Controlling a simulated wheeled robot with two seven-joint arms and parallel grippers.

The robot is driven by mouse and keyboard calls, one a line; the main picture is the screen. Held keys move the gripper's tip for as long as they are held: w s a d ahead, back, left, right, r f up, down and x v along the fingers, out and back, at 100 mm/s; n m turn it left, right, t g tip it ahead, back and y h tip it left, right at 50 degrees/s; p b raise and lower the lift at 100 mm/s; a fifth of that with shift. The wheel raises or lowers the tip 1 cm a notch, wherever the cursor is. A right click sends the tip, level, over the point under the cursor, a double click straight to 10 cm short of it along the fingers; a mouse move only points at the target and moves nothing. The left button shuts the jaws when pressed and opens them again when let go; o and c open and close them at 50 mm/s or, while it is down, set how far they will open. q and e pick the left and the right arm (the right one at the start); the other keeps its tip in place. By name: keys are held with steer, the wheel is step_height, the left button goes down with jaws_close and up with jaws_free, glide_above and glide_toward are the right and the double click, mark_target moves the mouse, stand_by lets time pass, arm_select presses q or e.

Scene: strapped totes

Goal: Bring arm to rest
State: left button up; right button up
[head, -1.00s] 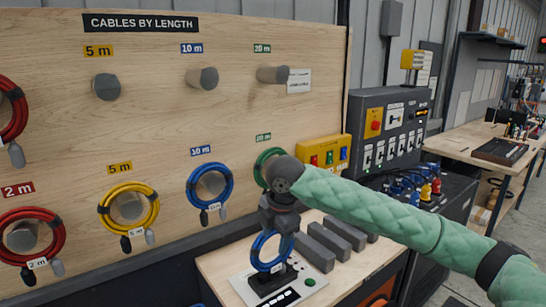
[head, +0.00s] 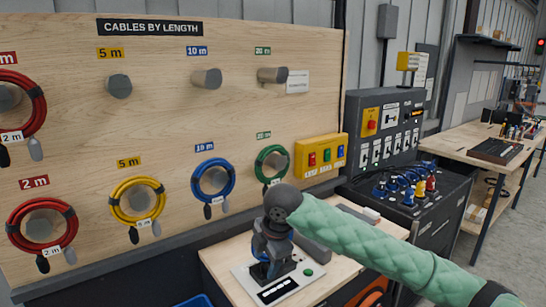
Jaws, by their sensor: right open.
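My right gripper (head: 264,268) comes in from the right on a green-sleeved arm and points down over a light grey tester plate (head: 248,284) with a green button. It is open. Its fingers cover most of the stand on the plate, with only dark and bluish bits showing there. I cannot tell whether a blue cable coil stands behind them. On the board (head: 232,120) hang red coils (head: 40,232), a yellow coil (head: 136,203), a blue coil (head: 212,182) and a green coil (head: 259,166). My left gripper is out of view.
The upper pegs at 5 m (head: 119,87), 10 m (head: 207,79) and 20 m (head: 272,75) are bare. A yellow button box (head: 321,154) and a dark control panel (head: 385,130) stand behind my arm. A wooden workbench (head: 460,145) is at the right.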

steer(key=s+d+f+m+t+y, duration=0.1)
steer(key=s+f+m+y, duration=0.1)
steer(key=s+f+m, duration=0.5)
steer(key=s+f+m+y, duration=0.15)
steer(key=s+f, duration=0.25)
steer(key=f, duration=0.5)
steer(key=s+d+f+m+h, duration=0.3)
steer(key=s+d+f+m, duration=0.4)
steer(key=s+d, duration=0.4)
steer(key=s+d+f+m+h, duration=0.3)
steer(key=s+d+f+m, duration=0.4)
steer(key=s+d, duration=0.45)
steer(key=s+a+f+x, duration=0.1)
steer(key=s+x, duration=0.1)
steer(key=x, duration=0.9)
steer(key=s+a+x, duration=0.1)
steer(key=s+x, duration=0.1)
steer(key=x, duration=0.9)
steer(key=s+f, duration=0.3)
steer(key=f, duration=0.8)
steer(key=s+f+g, duration=0.1)
steer(key=s+f, duration=0.3)
steer(key=f, duration=0.8)
steer(key=shift+a+y, duration=0.35)
steer(key=shift+a, duration=0.15)
